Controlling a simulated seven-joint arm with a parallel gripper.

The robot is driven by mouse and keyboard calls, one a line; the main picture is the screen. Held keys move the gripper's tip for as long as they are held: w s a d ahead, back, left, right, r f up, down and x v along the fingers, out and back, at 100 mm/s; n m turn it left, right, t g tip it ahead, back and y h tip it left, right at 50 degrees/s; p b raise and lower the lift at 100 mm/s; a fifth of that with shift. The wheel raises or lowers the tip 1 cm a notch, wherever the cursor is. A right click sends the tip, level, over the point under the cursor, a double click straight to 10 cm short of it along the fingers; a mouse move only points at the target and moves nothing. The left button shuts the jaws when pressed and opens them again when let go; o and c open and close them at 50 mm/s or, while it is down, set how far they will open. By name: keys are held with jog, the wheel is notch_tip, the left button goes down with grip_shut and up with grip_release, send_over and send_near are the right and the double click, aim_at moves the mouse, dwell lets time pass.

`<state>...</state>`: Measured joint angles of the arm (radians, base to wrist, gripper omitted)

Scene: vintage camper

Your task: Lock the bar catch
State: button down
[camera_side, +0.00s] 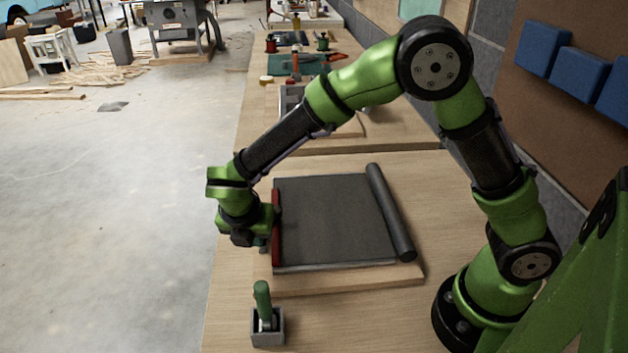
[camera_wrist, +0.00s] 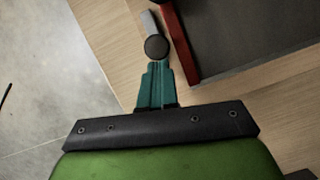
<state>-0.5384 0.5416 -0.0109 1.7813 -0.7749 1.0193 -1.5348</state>
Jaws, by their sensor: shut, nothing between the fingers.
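A dark grey sheet (camera_side: 335,220) lies on a wooden board, with a red bar (camera_side: 276,230) along its left edge. The red bar also shows at the right in the wrist view (camera_wrist: 179,38). Just left of it is a short grey lever (camera_wrist: 148,24) with a dark round knob (camera_wrist: 156,48), which looks like the bar catch. My gripper (camera_wrist: 158,66) has its teal fingers together and empty, with the tips right at the knob. I cannot tell whether they touch it. In the side view my wrist hides the catch beside the red bar.
A dark roller (camera_side: 390,212) lies along the sheet's right edge. A green-handled tool (camera_side: 263,300) stands in a grey holder (camera_side: 268,328) at the front of the bench. The bench front right of the holder is clear. More benches with tools stand behind.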

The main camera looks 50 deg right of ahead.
jog(key=s+a+r, duration=0.4)
jog(key=a+r, duration=0.2)
jog(key=r, duration=0.3)
jog(key=shift+a+r, duration=0.2)
jog(key=shift+a, duration=0.05)
jog(key=s+d+r+m+t+y, duration=0.2)
jog(key=s+d+m, duration=0.4)
jog(key=m, duration=0.8)
jog(key=s+d+r+m+t+y, duration=0.2)
jog(key=s+d+r+m, duration=0.5)
jog(key=d+m, duration=0.5)
jog(key=shift+s+d+m+t+y, duration=0.2)
jog(key=shift+d+m+t+y, duration=0.15)
jog(key=shift+m+y, duration=0.7)
